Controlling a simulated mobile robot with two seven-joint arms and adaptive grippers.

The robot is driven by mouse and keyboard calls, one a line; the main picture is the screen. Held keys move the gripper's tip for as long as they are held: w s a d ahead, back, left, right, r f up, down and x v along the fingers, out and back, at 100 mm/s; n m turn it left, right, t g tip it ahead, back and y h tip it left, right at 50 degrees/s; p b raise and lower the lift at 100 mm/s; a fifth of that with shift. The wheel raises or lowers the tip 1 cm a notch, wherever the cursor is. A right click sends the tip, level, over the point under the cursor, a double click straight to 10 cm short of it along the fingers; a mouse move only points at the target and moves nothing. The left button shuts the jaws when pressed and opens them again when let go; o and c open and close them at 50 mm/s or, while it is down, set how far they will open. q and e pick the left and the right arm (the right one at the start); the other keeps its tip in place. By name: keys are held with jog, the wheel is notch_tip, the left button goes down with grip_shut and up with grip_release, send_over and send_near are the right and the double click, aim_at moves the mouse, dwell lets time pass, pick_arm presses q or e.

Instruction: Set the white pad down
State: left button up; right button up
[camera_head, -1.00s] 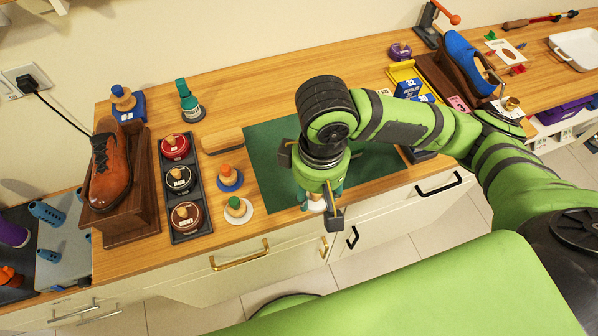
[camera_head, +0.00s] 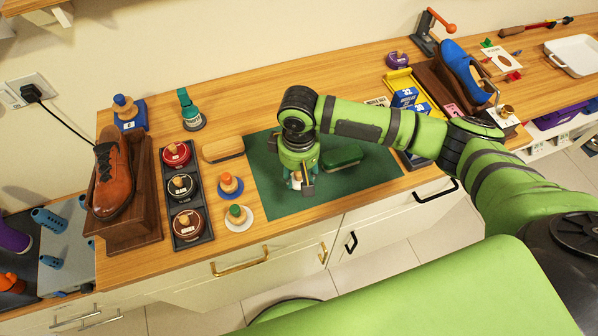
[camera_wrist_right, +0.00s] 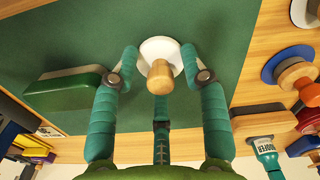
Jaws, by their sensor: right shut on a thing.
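The white pad (camera_wrist_right: 157,48) is a round white disc with a wooden knob, held by my right gripper (camera_wrist_right: 160,82) in the wrist view. The fingers sit on either side of the knob. In the head view my right gripper (camera_head: 299,182) is over the left part of the green mat (camera_head: 275,201), and only a small piece of the pad (camera_head: 296,180) shows below it. I cannot tell whether the disc touches the mat. My left gripper is not in view.
A green brush-like block (camera_head: 342,157) lies on the mat to the gripper's right. A white-based pad (camera_head: 239,225), a blue-based one (camera_head: 229,190) and a wooden brush (camera_head: 222,149) stand left of the mat. A tray of round tins (camera_head: 205,235) lies further left.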

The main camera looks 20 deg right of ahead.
jog(key=shift+f+p, duration=0.1)
jog(key=shift+p, duration=0.3)
jog(key=shift+f, duration=0.45)
jog(key=o, duration=1.1)
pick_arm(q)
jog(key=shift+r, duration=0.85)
pick_arm(e)
jog(key=shift+f+b, duration=0.3)
jog(key=shift+b, duration=0.35)
notch_tip(320, 180, up, 6)
jog(key=shift+r+b, duration=0.1)
jog(key=shift+b, duration=1)
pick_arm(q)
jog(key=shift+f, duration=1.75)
pick_arm(e)
jog(key=shift+d+r, duration=0.1)
jog(key=shift+r, duration=0.45)
